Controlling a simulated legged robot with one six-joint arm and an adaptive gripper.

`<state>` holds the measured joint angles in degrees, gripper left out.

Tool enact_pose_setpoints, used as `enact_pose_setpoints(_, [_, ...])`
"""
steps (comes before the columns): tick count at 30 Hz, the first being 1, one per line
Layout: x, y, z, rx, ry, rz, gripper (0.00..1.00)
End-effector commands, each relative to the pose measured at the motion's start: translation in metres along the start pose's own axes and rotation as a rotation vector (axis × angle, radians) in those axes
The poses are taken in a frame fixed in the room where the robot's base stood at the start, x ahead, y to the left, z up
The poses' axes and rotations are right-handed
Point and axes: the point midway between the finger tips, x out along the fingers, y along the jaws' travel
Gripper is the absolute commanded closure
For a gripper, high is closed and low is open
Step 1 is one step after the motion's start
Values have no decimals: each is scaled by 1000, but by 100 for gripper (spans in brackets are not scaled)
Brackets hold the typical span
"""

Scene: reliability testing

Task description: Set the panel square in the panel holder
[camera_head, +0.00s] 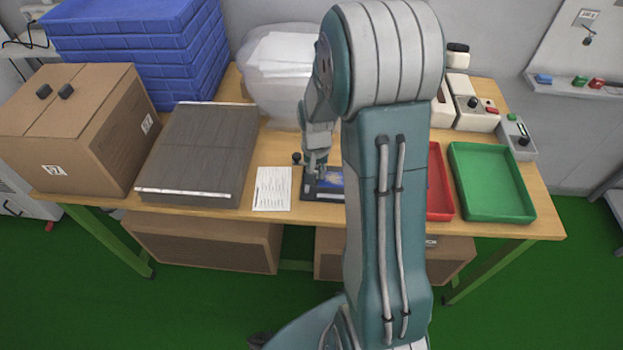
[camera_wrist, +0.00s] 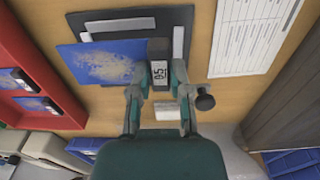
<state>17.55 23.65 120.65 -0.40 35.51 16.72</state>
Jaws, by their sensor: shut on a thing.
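The panel (camera_wrist: 98,64) is a thin blue sheet with pale speckles and a dark labelled block (camera_wrist: 158,62) at its right end. My gripper (camera_wrist: 160,92) is shut on that dark end; it also shows in the head view (camera_head: 317,170). The panel holder (camera_wrist: 187,17) is a dark flat plate with pale strips, lying beneath the panel. In the wrist view the panel covers part of the holder and its left edge reaches past the holder's left side. I cannot tell whether the panel touches the holder. In the head view my arm hides the holder's right side (camera_head: 310,190).
A red tray (camera_head: 438,180) with more panels (camera_wrist: 38,104) and a green tray (camera_head: 490,182) stand right. A printed sheet (camera_head: 272,188) and a grey box (camera_head: 200,150) lie left. A dark knob (camera_wrist: 204,102) stands close to my gripper. Small devices (camera_head: 470,103) stand at the back right.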

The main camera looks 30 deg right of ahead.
Motion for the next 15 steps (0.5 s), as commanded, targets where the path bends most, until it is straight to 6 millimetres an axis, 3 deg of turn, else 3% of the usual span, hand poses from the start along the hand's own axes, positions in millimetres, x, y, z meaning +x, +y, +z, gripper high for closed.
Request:
enact_pose_setpoints(10, [26, -12, -16, 0, -1, 0, 100])
enact_pose_setpoints(15, [52, -12, -14, 1, -2, 1, 100])
